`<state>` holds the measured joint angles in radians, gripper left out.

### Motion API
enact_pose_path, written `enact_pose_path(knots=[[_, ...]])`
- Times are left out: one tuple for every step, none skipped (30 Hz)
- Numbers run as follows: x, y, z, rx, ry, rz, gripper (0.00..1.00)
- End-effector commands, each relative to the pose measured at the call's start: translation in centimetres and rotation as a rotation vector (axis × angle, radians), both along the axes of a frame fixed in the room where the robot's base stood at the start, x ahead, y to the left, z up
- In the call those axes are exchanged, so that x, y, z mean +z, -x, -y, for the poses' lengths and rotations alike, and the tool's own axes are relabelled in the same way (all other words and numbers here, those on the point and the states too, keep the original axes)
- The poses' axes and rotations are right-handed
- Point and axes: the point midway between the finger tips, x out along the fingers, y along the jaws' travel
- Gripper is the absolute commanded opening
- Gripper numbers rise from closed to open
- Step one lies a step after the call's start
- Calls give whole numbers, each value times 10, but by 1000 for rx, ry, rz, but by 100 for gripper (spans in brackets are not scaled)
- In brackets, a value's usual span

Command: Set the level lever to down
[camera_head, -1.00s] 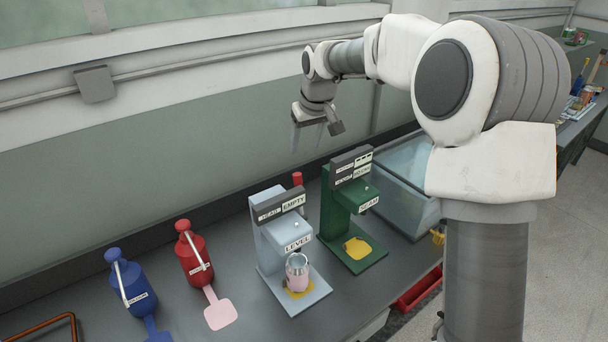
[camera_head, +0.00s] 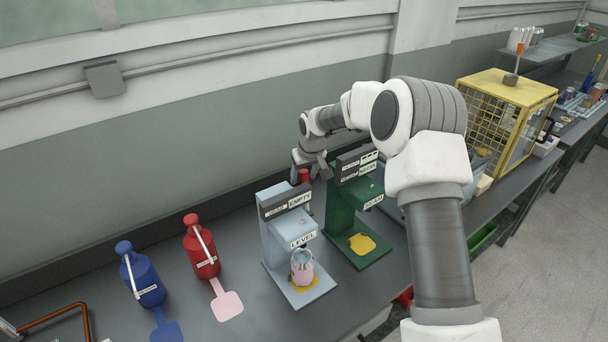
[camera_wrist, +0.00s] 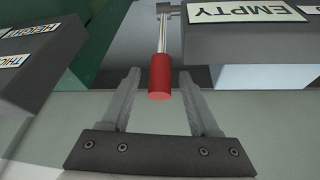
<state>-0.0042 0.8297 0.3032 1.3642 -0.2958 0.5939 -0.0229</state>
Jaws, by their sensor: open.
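The level lever (camera_wrist: 160,77) has a red cylindrical grip on a metal rod. In the wrist view it sits between the two fingers of my gripper (camera_wrist: 158,85), with a gap on each side. In the head view its red grip (camera_head: 304,176) shows at the back right of the light grey-blue LEVEL machine (camera_head: 284,238), just under my gripper (camera_head: 312,180). My gripper is open. The machine's upper sign reads EMPTY (camera_wrist: 245,10). A pink and silver can (camera_head: 303,268) stands on the machine's base.
A green SEAM machine (camera_head: 345,215) stands close to the right of the LEVEL machine. A red bottle-shaped dispenser (camera_head: 205,250) and a blue one (camera_head: 145,278) stand to the left. A yellow cage (camera_head: 500,105) stands farther right. The wall lies behind.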

Motion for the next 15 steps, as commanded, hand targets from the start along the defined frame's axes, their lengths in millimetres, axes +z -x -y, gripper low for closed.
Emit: enact_pose_path(knots=[[-1,-1,0,0,0,0,62],[-2,-1,0,0,0,1,62],[-3,-1,0,0,0,1,62],[-3,-1,0,0,0,1,62],[-3,-2,0,0,0,1,62],[-3,-2,0,0,0,1,62],[-3,-1,0,0,1,0,62],[-3,-1,0,0,1,0,62],[-3,-1,0,0,1,0,62],[-3,-1,0,0,1,0,62],[-3,-1,0,0,1,0,57],[-3,-1,0,0,1,0,49],[-3,-1,0,0,1,0,44],[-3,-1,0,0,1,0,39],[-3,-1,0,0,0,0,31]])
